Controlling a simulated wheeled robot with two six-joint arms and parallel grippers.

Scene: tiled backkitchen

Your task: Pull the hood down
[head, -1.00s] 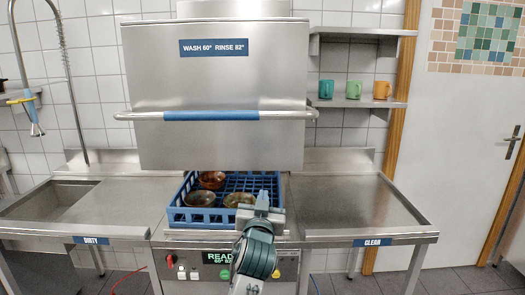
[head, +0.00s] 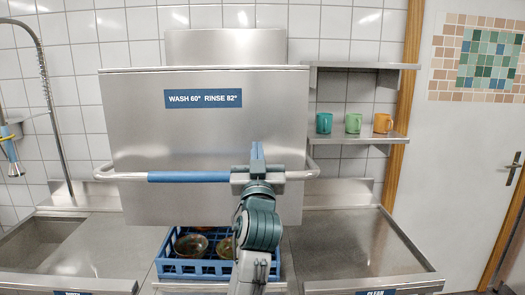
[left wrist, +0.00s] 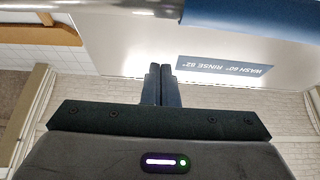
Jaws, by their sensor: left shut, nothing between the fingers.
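The steel hood (head: 205,125) of the dishwasher is raised, its lower edge above a blue rack (head: 195,268) holding brown-green bowls (head: 190,246). A bar handle (head: 190,177) with a blue sleeve crosses its front. My left gripper (head: 257,150) is shut and empty, overlapping the right part of the handle, fingertips pointing up just above it. In the left wrist view the closed fingers (left wrist: 160,72) stand before the hood face, and the handle (left wrist: 240,15) crosses the top, apart from the fingertips in the picture. I cannot tell whether the gripper touches the handle. My right gripper is not in view.
Steel counters flank the machine, the left one (head: 90,250) with a sink and the right one (head: 345,250) bare. A wall shelf (head: 350,137) at right carries three mugs. A spray hose (head: 45,90) hangs at left.

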